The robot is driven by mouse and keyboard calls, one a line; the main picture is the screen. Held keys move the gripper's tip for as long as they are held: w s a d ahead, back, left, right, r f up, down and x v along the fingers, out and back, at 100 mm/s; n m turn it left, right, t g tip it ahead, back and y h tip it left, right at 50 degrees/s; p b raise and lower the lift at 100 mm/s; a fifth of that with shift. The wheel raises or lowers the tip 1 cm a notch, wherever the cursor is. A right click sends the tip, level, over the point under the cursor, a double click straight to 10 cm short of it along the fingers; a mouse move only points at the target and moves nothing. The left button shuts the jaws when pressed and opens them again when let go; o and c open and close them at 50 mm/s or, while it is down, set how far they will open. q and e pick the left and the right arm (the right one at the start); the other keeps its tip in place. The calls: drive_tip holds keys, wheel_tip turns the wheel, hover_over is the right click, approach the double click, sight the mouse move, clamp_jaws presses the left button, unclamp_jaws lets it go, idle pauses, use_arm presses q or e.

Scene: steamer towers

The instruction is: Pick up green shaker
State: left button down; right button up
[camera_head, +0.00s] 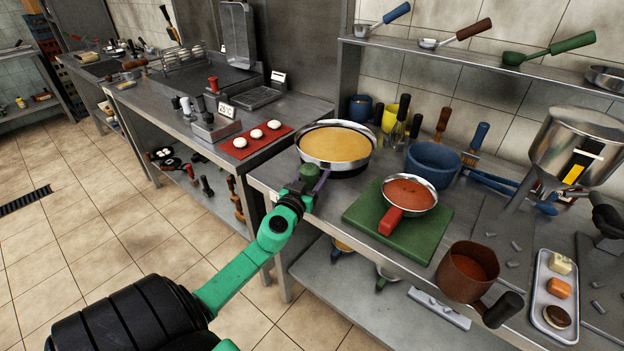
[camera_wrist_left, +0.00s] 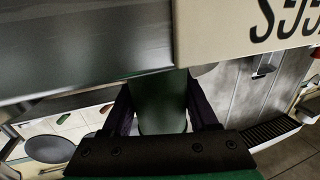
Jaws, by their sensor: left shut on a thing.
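The green shaker (camera_head: 302,173) is a small dark green cylinder at the front left corner of the right-hand counter. My left gripper (camera_head: 312,187) is shut on it. In the left wrist view the shaker (camera_wrist_left: 160,100) stands between the two dark fingers of the gripper (camera_wrist_left: 162,108). Its upper end there is cut off by the grey metal edge. I cannot tell whether the shaker touches the counter. My right gripper is not in view.
A metal bowl of yellow contents (camera_head: 336,145) stands just behind the gripper. A green board (camera_head: 356,214) with a red-handled pan (camera_head: 410,192) lies to the right. A cream label (camera_wrist_left: 240,25) is close in the wrist view. Open floor (camera_head: 110,215) lies left.

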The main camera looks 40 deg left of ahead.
use_arm(q)
wheel_tip(320, 180, up, 20)
drive_tip(key=p, duration=1)
drive_tip(key=shift+p, duration=0.35)
drive_tip(key=c, duration=0.9)
unclamp_jaws()
clamp_jaws()
